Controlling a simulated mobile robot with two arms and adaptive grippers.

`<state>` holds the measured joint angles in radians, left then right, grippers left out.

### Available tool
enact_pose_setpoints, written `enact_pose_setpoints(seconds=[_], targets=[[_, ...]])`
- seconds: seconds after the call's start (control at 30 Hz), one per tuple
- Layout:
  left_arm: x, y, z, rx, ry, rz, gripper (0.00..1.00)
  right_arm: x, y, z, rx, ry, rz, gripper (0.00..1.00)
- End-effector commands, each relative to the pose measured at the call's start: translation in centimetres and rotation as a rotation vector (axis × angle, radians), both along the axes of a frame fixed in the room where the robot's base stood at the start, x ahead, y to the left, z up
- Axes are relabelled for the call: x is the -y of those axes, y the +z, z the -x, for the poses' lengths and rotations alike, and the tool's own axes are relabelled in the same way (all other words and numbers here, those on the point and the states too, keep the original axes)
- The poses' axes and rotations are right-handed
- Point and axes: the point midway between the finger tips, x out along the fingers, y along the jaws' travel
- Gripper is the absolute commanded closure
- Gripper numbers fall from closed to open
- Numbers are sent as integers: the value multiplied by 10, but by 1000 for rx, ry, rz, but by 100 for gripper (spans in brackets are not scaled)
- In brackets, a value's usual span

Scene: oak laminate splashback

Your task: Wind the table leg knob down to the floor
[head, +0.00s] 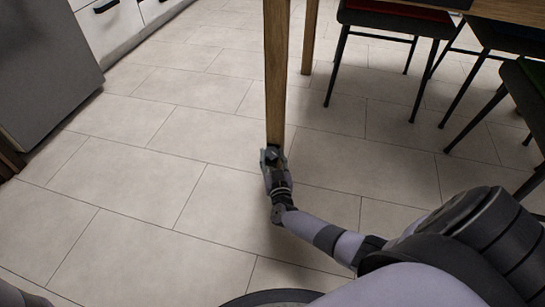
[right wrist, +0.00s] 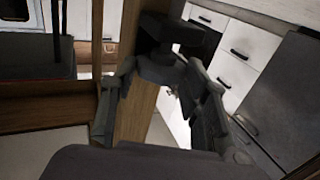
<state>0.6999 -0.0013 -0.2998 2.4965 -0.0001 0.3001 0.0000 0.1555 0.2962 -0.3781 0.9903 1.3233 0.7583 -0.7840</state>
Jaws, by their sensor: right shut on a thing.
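The wooden table leg (head: 277,75) runs down the middle of the head view to near the tiled floor. My right gripper (head: 272,156) is at its bottom end, shut around the foot of the leg. In the right wrist view my right gripper's dark fingers (right wrist: 160,98) stand on either side of the leg (right wrist: 138,112). A dark rounded piece (right wrist: 158,70), apparently the knob, sits between them. The fingers hide most of the knob in the head view, and I cannot tell whether it touches the floor. My left gripper is not in view.
Dark-legged chairs (head: 398,22) stand at the right under the table edge (head: 510,10), with a second leg (head: 309,38) behind. A grey appliance (head: 45,75) and white drawers (head: 112,32) are at the upper left. The tiled floor (head: 130,210) left of the leg is clear.

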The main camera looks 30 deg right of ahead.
Motion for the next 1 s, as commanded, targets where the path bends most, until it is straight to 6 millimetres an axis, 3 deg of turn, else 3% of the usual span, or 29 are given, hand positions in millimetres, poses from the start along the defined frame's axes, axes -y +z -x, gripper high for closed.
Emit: enact_pose_setpoints(seconds=[0.47, 0.77, 1.0], targets=[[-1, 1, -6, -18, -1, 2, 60, -5, 1, -6, 5, -253, -6, 86], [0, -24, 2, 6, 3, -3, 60, -10, -4, -11, 6, -534, -5, 86], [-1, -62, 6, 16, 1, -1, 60, -11, -5, -15, 9, -730, -3, 86]])
